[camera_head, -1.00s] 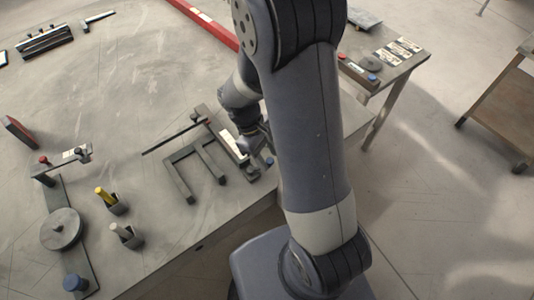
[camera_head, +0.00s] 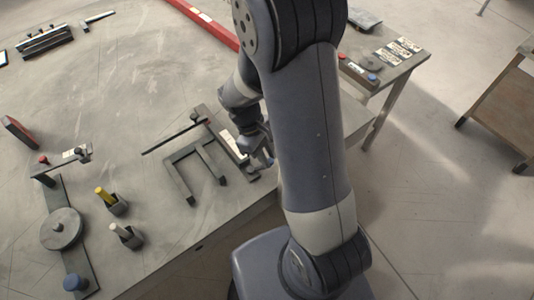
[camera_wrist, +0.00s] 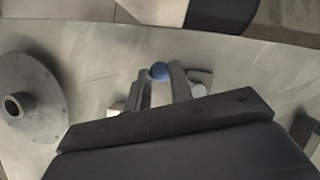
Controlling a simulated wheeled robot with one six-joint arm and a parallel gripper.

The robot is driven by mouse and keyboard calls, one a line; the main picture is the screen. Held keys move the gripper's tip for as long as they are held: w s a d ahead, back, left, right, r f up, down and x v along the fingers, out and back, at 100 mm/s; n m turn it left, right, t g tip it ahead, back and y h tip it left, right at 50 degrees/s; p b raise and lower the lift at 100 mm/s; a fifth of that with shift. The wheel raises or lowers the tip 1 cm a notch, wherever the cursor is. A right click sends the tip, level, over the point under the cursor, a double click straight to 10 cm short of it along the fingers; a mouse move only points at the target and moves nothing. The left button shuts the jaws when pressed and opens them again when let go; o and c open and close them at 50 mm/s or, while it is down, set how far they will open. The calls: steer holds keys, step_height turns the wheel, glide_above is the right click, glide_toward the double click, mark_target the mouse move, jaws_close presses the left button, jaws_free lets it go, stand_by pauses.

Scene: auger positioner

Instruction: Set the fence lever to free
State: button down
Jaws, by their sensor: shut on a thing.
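The fence (camera_head: 187,165), a dark forked frame with a rod and a pale label strip, lies near the table's front edge in the head view. My gripper (camera_head: 264,161) is low at the right end of this frame.
A grey disc (camera_head: 61,229) on a bar with a blue knob (camera_head: 75,283) stands at left. Yellow (camera_head: 103,195) and pale (camera_head: 121,230) pegs sit in holders nearby. A red bar (camera_head: 205,22) lies at the back. A side table (camera_head: 401,68) stands right; the table's middle is clear.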

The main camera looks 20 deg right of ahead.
steer(key=s+m, duration=0.1)
steer(key=m, duration=0.1)
steer(key=s+m+g+y, duration=0.1)
steer(key=m, duration=0.1)
steer(key=shift+a, duration=0.1)
steer(key=shift+s+a+m+y, duration=0.25)
steer(key=shift+m+y, duration=0.1)
steer(key=shift+m, duration=0.45)
steer(key=shift+s+a+m+y, duration=0.1)
steer(key=shift+s+m+y, duration=0.25)
steer(key=shift+m, duration=0.45)
steer(key=shift+s+a+m+y, duration=0.2)
steer(key=shift+m+y, duration=0.2)
steer(key=shift+m, duration=0.4)
steer(key=c, duration=1.3)
jaws_free()
steer(key=shift+o, duration=0.2)
steer(key=v, duration=1)
steer(key=shift+r, duration=0.35)
steer(key=shift+w, duration=0.15)
steer(key=shift+c, duration=0.2)
